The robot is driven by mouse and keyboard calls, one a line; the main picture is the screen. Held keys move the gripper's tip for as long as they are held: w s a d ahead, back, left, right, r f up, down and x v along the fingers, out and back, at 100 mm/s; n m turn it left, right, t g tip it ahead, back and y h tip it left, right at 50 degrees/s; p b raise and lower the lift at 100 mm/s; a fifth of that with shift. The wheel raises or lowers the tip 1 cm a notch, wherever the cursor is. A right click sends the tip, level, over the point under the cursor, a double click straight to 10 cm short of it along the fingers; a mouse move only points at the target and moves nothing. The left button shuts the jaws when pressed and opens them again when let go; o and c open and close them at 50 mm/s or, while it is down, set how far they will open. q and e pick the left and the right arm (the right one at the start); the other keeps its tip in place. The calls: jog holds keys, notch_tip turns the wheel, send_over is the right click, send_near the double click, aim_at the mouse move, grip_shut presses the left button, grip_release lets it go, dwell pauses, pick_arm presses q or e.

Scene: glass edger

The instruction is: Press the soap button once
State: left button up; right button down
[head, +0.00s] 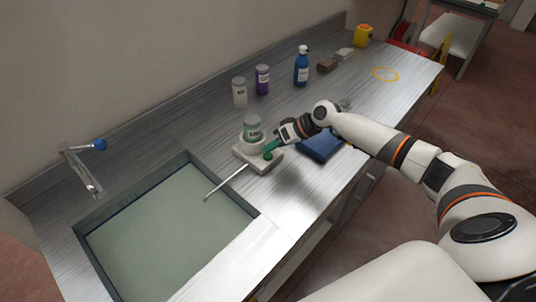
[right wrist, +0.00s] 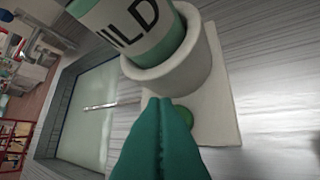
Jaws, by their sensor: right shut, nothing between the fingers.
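The soap dispenser (head: 257,157) is a pale base block beside the sink, with a round cup holding a green-and-white bottle (head: 253,126). A lever-like rod (head: 226,183) reaches from it over the sink. In the right wrist view a round green button (right wrist: 183,115) sits on the pale base (right wrist: 218,100), partly hidden by my fingers. The bottle (right wrist: 130,30) there bears a label ending in "ILD". My right gripper (head: 270,149) is shut and empty, its green fingertips (right wrist: 164,102) at the button; I cannot tell whether they touch it. My left gripper is not in view.
The sink basin (head: 165,235) lies left of the dispenser, with a blue-topped tap (head: 85,165). A blue cloth (head: 320,146) lies right of the base. White, purple and blue bottles (head: 301,67) stand along the back; a yellow ring (head: 385,73) lies farther right.

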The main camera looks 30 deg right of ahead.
jog(key=shift+f, duration=0.15)
dwell(0.7)
jog(key=shift+f+b, duration=0.3)
jog(key=shift+f+b, duration=0.35)
jog(key=shift+f, duration=0.1)
dwell(0.8)
jog(key=shift+r, duration=0.1)
jog(key=shift+r+p, duration=0.7)
jog(key=shift+r, duration=0.05)
jog(key=shift+r, duration=0.1)
notch_tip(320, 180, up, 5)
jog(key=p, duration=0.4)
